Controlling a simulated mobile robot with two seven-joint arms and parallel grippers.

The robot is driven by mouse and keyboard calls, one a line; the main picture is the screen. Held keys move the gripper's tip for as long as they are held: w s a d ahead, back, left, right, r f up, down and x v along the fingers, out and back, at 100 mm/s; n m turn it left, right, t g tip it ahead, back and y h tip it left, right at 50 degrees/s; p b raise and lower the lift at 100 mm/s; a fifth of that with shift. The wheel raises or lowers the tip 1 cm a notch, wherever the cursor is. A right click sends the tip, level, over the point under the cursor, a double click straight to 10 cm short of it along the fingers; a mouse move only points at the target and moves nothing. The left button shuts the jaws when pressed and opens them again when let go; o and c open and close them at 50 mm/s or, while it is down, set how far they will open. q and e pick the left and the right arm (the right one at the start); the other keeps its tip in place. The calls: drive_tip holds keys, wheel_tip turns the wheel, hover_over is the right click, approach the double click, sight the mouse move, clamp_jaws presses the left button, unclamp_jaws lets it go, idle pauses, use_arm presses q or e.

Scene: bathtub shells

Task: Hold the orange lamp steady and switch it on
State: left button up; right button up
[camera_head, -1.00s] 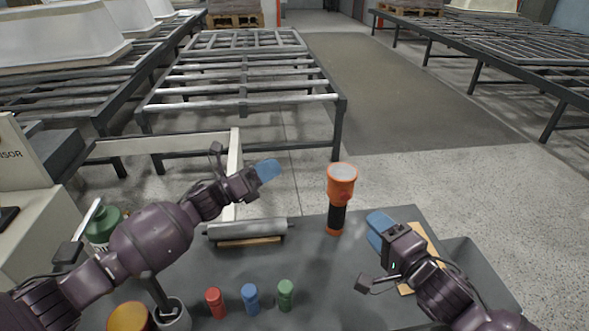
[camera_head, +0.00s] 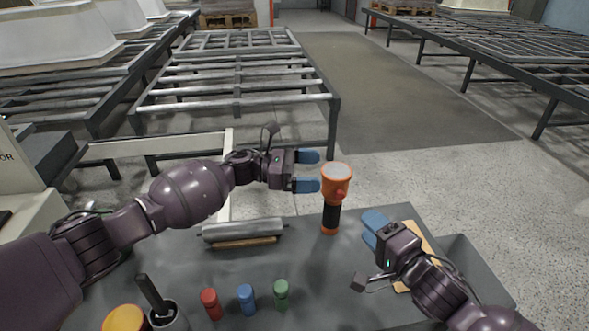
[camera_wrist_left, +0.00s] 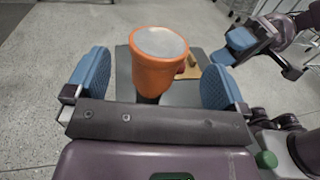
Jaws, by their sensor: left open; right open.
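The orange lamp (camera_head: 335,184) stands upright on the grey table, with a black handle below and a round pale lens on top. A small red button (camera_head: 341,194) shows on its head. My left gripper (camera_head: 308,171) is open just left of the lamp's head, its blue fingertips pointing at it. In the left wrist view the lamp (camera_wrist_left: 158,70) appears between the two open blue fingers (camera_wrist_left: 155,82), apart from both. My right gripper (camera_head: 375,229) is open and empty to the right of the handle, not touching it.
The table (camera_head: 310,275) holds a metal roller (camera_head: 243,230), a red (camera_head: 210,304), a blue (camera_head: 246,299) and a green (camera_head: 281,294) peg-like piece, a dark cup (camera_head: 168,317) and a yellow-orange round thing (camera_head: 125,318). A wooden board (camera_head: 421,240) lies behind my right gripper.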

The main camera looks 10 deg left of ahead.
sight(336, 171)
use_arm(q)
drive_tip(key=shift+w+d, duration=0.15)
drive_tip(key=shift+d, duration=1.35)
drive_tip(key=shift+w+d, duration=0.15)
drive_tip(key=shift+d, duration=1.3)
drive_tip(key=c, duration=1)
use_arm(e)
clamp_jaws()
